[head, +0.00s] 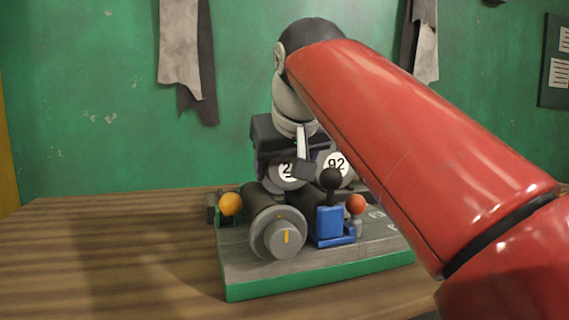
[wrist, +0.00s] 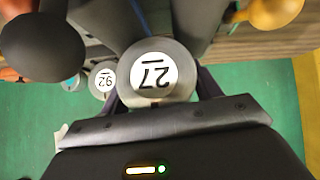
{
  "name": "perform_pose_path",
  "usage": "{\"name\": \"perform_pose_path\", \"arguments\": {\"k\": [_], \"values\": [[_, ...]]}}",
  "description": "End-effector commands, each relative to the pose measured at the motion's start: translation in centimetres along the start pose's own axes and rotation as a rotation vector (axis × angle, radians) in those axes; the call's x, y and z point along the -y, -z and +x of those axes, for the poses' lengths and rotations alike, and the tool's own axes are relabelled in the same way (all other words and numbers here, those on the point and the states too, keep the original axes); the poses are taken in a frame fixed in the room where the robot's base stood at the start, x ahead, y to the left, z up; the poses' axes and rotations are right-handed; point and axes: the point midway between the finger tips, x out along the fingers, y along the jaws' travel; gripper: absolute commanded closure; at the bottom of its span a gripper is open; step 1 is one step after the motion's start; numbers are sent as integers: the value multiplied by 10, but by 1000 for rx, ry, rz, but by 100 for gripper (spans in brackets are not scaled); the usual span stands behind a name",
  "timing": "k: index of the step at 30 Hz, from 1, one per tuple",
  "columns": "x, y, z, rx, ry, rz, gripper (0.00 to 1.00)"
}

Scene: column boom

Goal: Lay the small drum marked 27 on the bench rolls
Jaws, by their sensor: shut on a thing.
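The small drum marked 27 (wrist: 155,70) is held in my gripper (wrist: 158,92), its white label facing the wrist camera upside down. In the head view the drum (head: 287,173) shows only part of its number, with a finger of my gripper (head: 284,164) in front. I cannot tell whether the drum touches anything underneath.
A blue bracket (head: 331,226) with a black-knobbed lever (head: 331,179) stands at right, near a red ball (head: 355,204). An orange ball (head: 230,204) is at left. The wooden bench (head: 110,245) is clear at left.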

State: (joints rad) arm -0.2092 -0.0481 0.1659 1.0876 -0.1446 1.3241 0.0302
Motion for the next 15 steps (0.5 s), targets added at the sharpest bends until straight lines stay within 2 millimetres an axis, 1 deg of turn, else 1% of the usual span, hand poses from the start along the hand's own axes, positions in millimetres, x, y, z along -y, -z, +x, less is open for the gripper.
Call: {"name": "perform_pose_path", "arguments": {"k": [7, 15], "values": [[0, -1, 1, -1, 0, 0, 63], [1, -6, 6, -1, 0, 0, 63]]}}
